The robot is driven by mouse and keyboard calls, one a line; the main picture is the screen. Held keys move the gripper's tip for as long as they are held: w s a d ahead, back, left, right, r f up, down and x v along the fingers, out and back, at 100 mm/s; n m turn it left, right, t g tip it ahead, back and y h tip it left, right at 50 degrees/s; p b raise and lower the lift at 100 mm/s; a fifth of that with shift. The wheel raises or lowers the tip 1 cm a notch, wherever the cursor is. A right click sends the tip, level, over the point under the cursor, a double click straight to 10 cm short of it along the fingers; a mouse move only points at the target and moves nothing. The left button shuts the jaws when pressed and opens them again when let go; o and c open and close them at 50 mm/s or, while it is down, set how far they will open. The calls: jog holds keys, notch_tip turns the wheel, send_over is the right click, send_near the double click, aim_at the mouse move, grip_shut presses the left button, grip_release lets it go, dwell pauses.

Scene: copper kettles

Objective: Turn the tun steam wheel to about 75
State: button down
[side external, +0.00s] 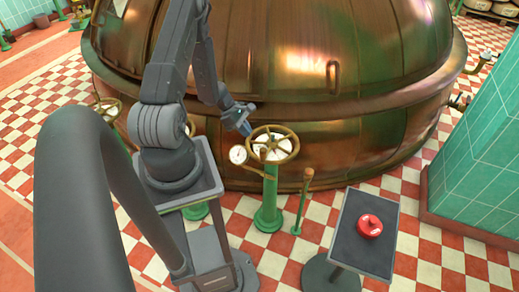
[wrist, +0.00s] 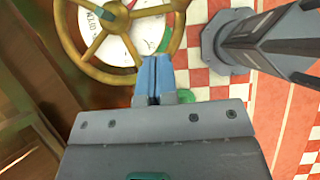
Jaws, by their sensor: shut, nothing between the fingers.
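A brass spoked handwheel (side external: 272,143) sits flat on top of a green pedestal (side external: 268,200) in front of the big copper kettle. It also fills the upper left of the wrist view (wrist: 88,63). Under its spokes is a white dial (wrist: 113,48) with a green sector and some red; its lettering is too small to read surely. My gripper (side external: 246,130) is just left of and above the wheel's rim. In the wrist view its blue fingers (wrist: 153,62) are together and empty, overlapping the near rim. I cannot tell whether they touch it.
A small round gauge (side external: 238,154) is beside the wheel. Another handwheel (side external: 106,110) stands further left. A red button (side external: 370,226) sits on a dark stand to the right. The copper kettle (side external: 290,75) rises behind.

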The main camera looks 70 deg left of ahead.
aim_at(263, 152)
jog(key=x, duration=0.9)
jog(key=shift+w+d+f, duration=0.15)
jog(key=shift+d+f, duration=0.05)
jog(key=shift+f, duration=0.05)
jog(key=shift+w+d+f, duration=0.2)
jog(key=shift+w+d, duration=0.3)
jog(key=shift+d, duration=0.2)
